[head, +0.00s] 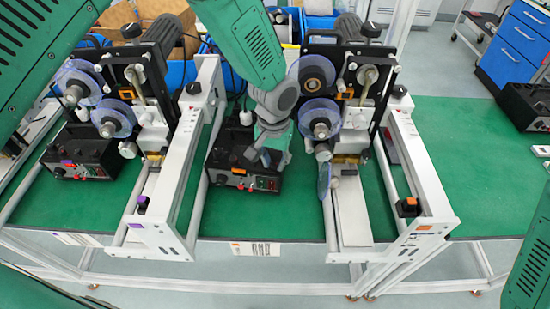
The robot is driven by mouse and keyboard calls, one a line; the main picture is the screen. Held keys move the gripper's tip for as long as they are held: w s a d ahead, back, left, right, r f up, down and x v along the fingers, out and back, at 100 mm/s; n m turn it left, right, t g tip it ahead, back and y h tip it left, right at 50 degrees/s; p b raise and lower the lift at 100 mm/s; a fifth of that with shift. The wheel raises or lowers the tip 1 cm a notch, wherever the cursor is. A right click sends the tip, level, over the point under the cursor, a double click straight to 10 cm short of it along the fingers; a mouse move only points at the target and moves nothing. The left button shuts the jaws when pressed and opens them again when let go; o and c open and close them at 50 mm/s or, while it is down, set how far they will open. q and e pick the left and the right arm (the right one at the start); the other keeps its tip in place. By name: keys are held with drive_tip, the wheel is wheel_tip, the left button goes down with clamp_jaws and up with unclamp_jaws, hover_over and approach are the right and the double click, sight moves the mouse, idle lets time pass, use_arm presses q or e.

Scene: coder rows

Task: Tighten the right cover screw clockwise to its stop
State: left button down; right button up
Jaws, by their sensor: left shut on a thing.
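My left arm reaches down from the top middle, and my left gripper (264,156) is over the black control box (228,158) of the right-hand coder. Its grey fingers are closed at the back right of the box, apparently on the right cover screw, which they hide. A white knob (245,118) shows uncovered just left of the gripper. My right gripper is out of view; only a green part of my right arm shows at the lower right edge.
The right-hand coder (345,85) with blue reels stands close right of the gripper. A white frame rail (205,130) runs on its left. A second coder (140,90) and black box (75,160) stand further left. The green bench (290,215) is clear in front.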

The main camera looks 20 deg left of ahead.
sight(275, 163)
use_arm(q)
drive_tip(key=shift+w+m, duration=0.1)
drive_tip(key=shift+m, duration=0.2)
idle(0.4)
drive_tip(key=c, duration=1.4)
unclamp_jaws()
drive_tip(key=shift+r, duration=0.1)
wheel_tip(275, 163, up, 12)
drive_tip(key=shift+f, duration=0.1)
